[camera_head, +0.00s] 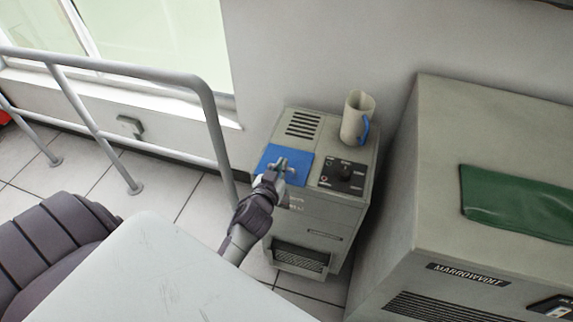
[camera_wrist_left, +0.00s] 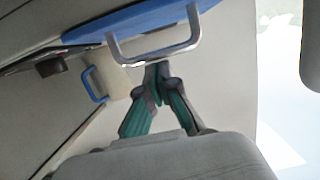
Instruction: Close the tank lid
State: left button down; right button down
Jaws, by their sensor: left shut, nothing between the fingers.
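The blue tank lid (camera_head: 298,160) lies about level on top of the grey cabinet in the head view. I cannot tell whether it sits fully flush. The lid (camera_wrist_left: 130,22) also shows along the top of the left wrist view, with its metal U-shaped handle (camera_wrist_left: 152,55). My left gripper (camera_head: 274,171) is over the lid's front part, by the handle. In the left wrist view its fingertips (camera_wrist_left: 157,70) are together and empty, close to the handle's bar. I cannot tell whether they touch it. My right gripper is not in view.
A beige jug (camera_head: 354,117) with a blue handle stands at the cabinet's back right. A black control panel (camera_head: 342,175) with a knob is right of the lid. A metal railing (camera_head: 213,115) stands left of the cabinet. A larger grey machine (camera_head: 440,170) bearing a green pouch (camera_head: 515,200) stands to the right.

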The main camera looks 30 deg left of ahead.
pick_arm(q)
jog(key=shift+s+f, duration=0.25)
jog(key=shift+f, duration=0.4)
jog(key=shift+s+f, duration=0.1)
jog(key=shift+f, duration=0.1)
jog(key=r+p, duration=0.2)
jog(key=w+r+p, duration=0.1)
jog(key=r+p, duration=0.1)
jog(key=r, duration=0.1)
jog(key=shift+w+a+r+p, duration=0.1)
jog(key=shift+w+r+p, duration=0.05)
jog(key=shift+r+p, duration=0.2)
jog(key=s+d+f+b, duration=0.2)
jog(key=s, duration=0.7)
jog(key=shift+s+d, duration=0.25)
jog(key=shift+s, duration=0.05)
